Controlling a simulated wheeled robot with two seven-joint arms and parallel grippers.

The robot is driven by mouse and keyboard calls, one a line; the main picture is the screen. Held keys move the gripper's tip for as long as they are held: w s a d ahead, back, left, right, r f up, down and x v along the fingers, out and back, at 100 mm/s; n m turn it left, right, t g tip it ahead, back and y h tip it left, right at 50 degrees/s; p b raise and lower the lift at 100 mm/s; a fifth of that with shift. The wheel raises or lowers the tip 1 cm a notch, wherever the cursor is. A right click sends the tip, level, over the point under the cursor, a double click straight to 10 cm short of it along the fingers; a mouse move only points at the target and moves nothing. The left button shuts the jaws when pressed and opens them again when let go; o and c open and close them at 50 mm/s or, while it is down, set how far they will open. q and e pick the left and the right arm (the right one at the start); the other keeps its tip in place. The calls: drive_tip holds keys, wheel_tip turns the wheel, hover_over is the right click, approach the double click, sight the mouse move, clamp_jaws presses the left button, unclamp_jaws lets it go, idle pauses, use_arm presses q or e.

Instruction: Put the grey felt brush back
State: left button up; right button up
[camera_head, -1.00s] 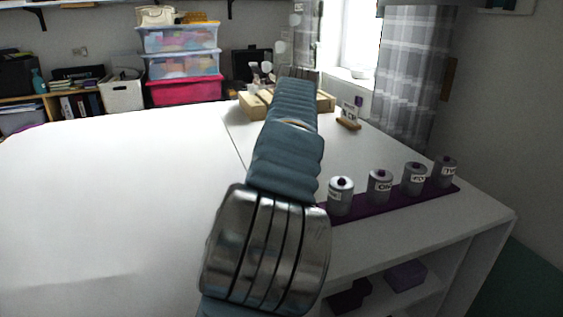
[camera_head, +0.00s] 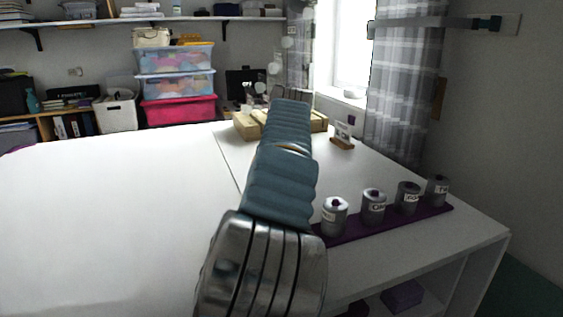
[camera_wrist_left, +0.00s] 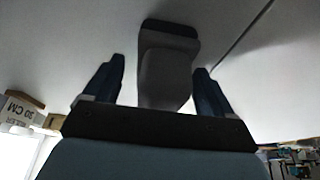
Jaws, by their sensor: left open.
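In the left wrist view a grey block with a dark edge, which looks like the grey felt brush (camera_wrist_left: 165,75), is between the two dark blue fingers of my left gripper (camera_wrist_left: 158,72). The fingers are apart, with a gap showing on each side of it. White surface shows around it. In the head view my left arm reaches forward over the white table and hides the brush; only part of my left gripper (camera_head: 291,95) shows at its far end. My right gripper is in neither view.
A purple strip (camera_head: 345,238) with several grey labelled canisters (camera_head: 374,207) lies along the table's right side. A light wooden holder (camera_head: 246,126) and a small sign on a wooden foot (camera_head: 342,136) stand at the back. The left part of the white table (camera_head: 100,220) is clear.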

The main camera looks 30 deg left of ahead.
use_arm(q)
drive_tip(key=v, duration=1.3)
drive_tip(key=shift+d, duration=0.35)
drive_tip(key=shift+f, duration=0.15)
